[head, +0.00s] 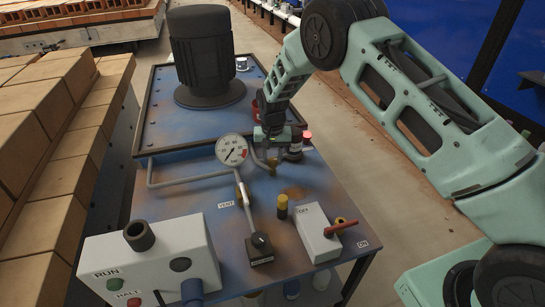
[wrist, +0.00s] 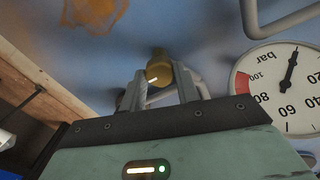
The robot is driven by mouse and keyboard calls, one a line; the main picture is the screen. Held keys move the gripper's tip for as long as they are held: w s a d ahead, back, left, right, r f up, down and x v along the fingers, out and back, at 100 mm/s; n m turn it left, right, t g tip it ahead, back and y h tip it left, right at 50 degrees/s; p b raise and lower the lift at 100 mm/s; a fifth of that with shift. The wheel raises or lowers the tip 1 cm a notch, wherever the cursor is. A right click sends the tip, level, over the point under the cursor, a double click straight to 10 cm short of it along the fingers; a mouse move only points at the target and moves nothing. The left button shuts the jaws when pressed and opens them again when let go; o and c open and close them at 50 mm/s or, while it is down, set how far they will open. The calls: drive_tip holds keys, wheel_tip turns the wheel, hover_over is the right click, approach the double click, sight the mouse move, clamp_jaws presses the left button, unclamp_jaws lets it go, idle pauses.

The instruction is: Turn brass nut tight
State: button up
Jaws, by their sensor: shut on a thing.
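The brass nut (wrist: 160,72) is in the wrist view, between the two fingertips of my gripper (wrist: 161,88). A pale line shows on its face. My gripper is shut on it, one finger on each side. In the head view my gripper (head: 272,148) reaches down to the blue bench top right of the pressure gauge (head: 232,150), and only a small brass part of the nut (head: 272,164) shows below the fingers. The gauge also shows at the right of the wrist view (wrist: 282,88). The nut's thread and seating are hidden.
A grey pipe (head: 185,181) runs beside the gauge.

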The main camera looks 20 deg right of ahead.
sight(273, 159)
drive_tip(key=o, duration=1)
drive_tip(key=shift+c, duration=0.2)
wheel_tip(273, 159, up, 17)
drive_tip(key=shift+r+b, duration=0.2)
drive_tip(key=shift+b, duration=0.1)
